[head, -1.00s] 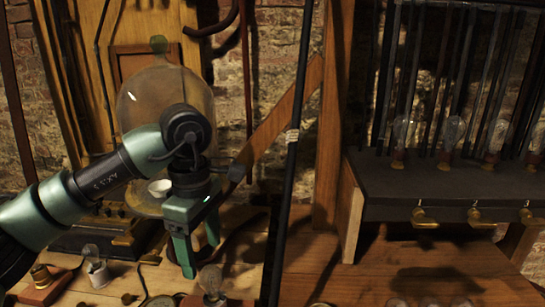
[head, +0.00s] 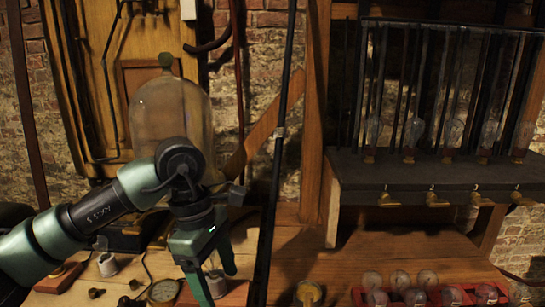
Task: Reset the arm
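My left arm comes in from the left, and its green gripper (head: 215,284) points down over the wooden bench (head: 395,254). Its two fingers are spread apart, so it looks open. Part of a clear glass bulb or jar (head: 214,281) shows between and behind the fingers. It seems to stand on the bench, but I cannot tell its exact distance from the fingers. My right gripper is not in view.
A glass bell jar (head: 170,105) stands behind my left arm. A dark vertical rod (head: 272,190) rises right of the gripper. A dark shelf (head: 420,172) holds several bulbs, with brass taps below. A red tray (head: 450,298) of glass bulbs lies at front right.

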